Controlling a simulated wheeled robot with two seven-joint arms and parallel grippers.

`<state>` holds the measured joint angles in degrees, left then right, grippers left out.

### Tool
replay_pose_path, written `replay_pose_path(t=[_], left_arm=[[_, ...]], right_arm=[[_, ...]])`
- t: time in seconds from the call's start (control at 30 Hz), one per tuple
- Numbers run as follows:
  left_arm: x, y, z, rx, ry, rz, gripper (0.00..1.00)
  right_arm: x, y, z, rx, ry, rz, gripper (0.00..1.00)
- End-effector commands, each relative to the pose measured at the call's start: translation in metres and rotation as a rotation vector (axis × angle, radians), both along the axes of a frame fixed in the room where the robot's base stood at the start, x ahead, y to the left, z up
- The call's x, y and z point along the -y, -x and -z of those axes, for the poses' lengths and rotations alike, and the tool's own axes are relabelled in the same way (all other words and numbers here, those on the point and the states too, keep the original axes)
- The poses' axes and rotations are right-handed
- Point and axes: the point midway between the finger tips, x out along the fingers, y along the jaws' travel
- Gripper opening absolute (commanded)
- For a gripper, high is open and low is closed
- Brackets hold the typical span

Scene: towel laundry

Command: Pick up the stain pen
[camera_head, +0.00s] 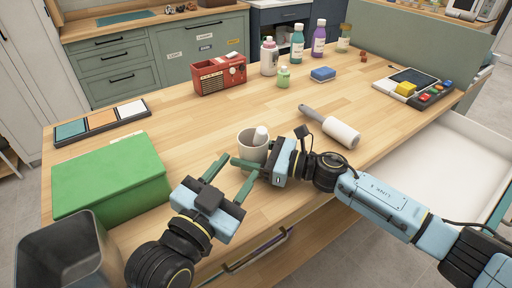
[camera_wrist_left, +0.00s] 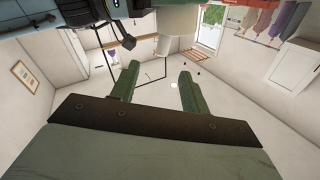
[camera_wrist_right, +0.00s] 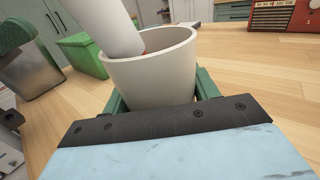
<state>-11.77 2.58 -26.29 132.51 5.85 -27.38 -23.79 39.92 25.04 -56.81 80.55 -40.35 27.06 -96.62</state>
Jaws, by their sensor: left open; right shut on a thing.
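A grey-white cup (camera_head: 247,153) stands at the front middle of the table, with a white cylinder (camera_head: 261,135) leaning out of it. This cylinder may be the stain pen; no label on it is readable. The right wrist view shows the cup (camera_wrist_right: 150,80) large between my fingers and the white cylinder (camera_wrist_right: 110,25) tilted out of its rim, with a bit of red at its lower end. My right gripper (camera_head: 252,161) is shut on the cup. My left gripper (camera_head: 232,179) is open and empty, just in front and left of the cup. It also shows open in the left wrist view (camera_wrist_left: 158,82).
A green box (camera_head: 110,180) and a grey bin (camera_head: 65,262) stand left. A lint roller (camera_head: 335,128) lies right of the cup. A red radio (camera_head: 218,74), several bottles (camera_head: 269,57) and a blue sponge (camera_head: 323,74) stand farther back. The table centre is fairly clear.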

Motion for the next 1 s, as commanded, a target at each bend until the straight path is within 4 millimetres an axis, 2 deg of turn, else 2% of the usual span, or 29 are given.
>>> replay_pose_path(t=[0.17,0.5,0.73,1.0], left_arm=[[-0.004,-0.005,0.007,-0.056,-0.020,-0.012,0.46],[0.021,-0.052,0.007,-0.062,-0.022,-0.010,0.46],[0.029,-0.067,0.005,-0.061,-0.021,-0.010,0.46],[0.046,-0.101,0.000,-0.062,-0.022,-0.010,0.46]], right_arm=[[0.000,0.000,0.000,0.000,0.001,0.000,0.34],[0.000,0.000,0.000,0.000,0.001,0.000,0.34],[0.000,0.000,0.000,0.000,0.001,0.000,0.34],[0.000,0.000,0.000,0.000,0.001,0.000,0.34]])
